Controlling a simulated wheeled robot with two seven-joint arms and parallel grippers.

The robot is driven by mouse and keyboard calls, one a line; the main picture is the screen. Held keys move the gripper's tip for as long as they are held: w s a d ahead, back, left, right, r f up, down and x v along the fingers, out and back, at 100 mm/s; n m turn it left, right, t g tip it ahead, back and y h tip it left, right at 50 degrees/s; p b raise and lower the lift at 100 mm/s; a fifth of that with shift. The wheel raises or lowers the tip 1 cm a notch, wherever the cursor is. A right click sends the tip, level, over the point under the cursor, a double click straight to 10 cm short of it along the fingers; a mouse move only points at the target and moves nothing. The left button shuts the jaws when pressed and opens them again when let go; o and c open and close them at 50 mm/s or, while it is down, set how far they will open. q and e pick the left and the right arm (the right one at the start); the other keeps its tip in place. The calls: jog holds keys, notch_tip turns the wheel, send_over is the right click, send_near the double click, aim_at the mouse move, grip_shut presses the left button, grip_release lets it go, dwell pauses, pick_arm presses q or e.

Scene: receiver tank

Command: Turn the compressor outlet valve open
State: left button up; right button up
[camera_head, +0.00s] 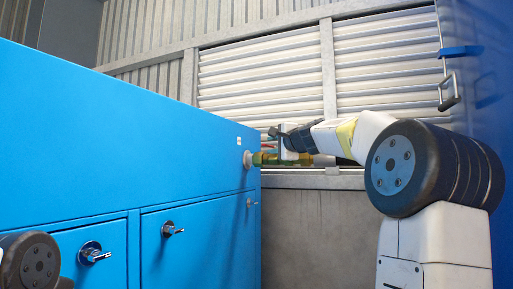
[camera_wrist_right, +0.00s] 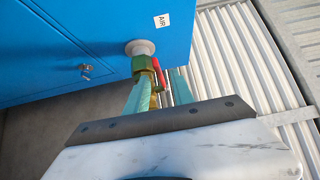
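The compressor outlet valve is a brass body (camera_wrist_right: 145,66) with a red lever (camera_wrist_right: 159,76). It sits on a pale round outlet fitting (camera_wrist_right: 140,47) on the blue cabinet's end. In the head view the brass valve (camera_head: 258,159) is small and partly behind my right gripper (camera_head: 270,149). In the wrist view the two teal fingers of my right gripper (camera_wrist_right: 160,88) reach to the valve, with a gap between them. The red lever shows in this gap; whether a finger touches it I cannot tell. My left gripper is out of view.
The blue compressor cabinet (camera_head: 120,130) fills the left, with door latches (camera_head: 170,229) on its front. An "AIR" label (camera_wrist_right: 162,20) is above the outlet. A louvred wall (camera_head: 260,85) stands behind. A blue panel with a handle (camera_head: 449,92) is at the right.

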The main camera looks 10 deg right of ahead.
aim_at(268, 145)
jog(key=shift+w+a, duration=0.25)
jog(key=shift+w, duration=0.8)
jog(key=shift+w+a, duration=0.25)
jog(key=shift+w, duration=0.8)
grip_shut()
jog(key=shift+f, duration=0.1)
